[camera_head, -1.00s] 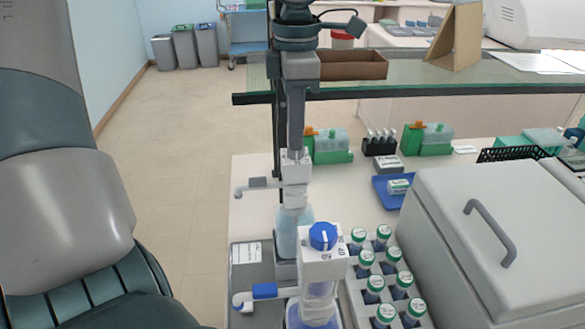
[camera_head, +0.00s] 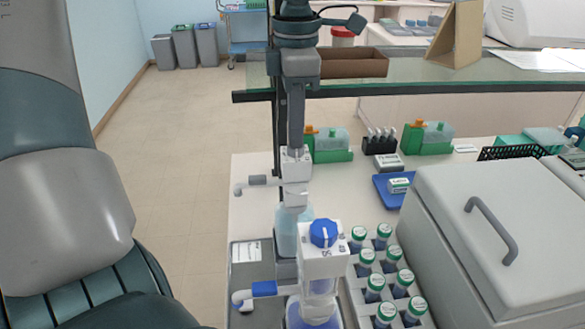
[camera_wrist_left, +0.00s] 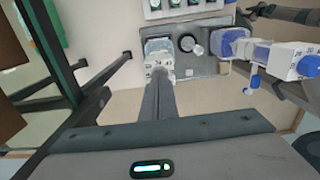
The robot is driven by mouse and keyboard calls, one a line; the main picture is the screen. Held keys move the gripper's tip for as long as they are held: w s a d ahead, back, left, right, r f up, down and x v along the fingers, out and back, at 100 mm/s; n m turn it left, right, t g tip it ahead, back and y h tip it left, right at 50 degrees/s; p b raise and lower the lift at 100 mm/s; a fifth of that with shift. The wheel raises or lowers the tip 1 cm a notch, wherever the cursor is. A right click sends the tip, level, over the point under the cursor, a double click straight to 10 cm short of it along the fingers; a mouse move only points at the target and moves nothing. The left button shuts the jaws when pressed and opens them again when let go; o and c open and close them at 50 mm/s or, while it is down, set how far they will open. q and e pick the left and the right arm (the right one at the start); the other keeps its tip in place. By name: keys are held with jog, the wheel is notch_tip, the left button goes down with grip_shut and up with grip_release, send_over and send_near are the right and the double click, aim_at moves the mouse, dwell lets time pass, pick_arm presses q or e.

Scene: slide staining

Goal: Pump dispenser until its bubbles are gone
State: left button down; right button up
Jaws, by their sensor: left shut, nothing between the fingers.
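The rear dispenser (camera_head: 295,190) has a white pump head with a grey side spout on a pale blue bottle. My left gripper (camera_head: 296,148) points straight down, shut and empty, with its tips at the top of this pump head. In the left wrist view, the gripper (camera_wrist_left: 159,76) meets the same white dispenser head (camera_wrist_left: 158,50). The front dispenser (camera_head: 323,262) has a blue knob, a blue-sleeved spout and blue liquid; it also shows in the left wrist view (camera_wrist_left: 290,60). Bubbles are too small to make out. My right gripper is not in view.
A rack of green-capped bottles (camera_head: 404,278) stands right of the dispensers. A large grey lidded machine (camera_head: 495,235) fills the right. A blue tray (camera_head: 384,190) and green holders (camera_head: 333,156) lie farther back. A glass shelf (camera_head: 430,82) spans behind my gripper.

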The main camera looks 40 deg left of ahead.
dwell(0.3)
pick_arm(q)
jog(key=shift+r+p, duration=1.45)
jog(key=shift+r, duration=1.25)
notch_tip(320, 180, up, 5)
jog(key=p, duration=0.2)
jog(key=shift+p, duration=0.4)
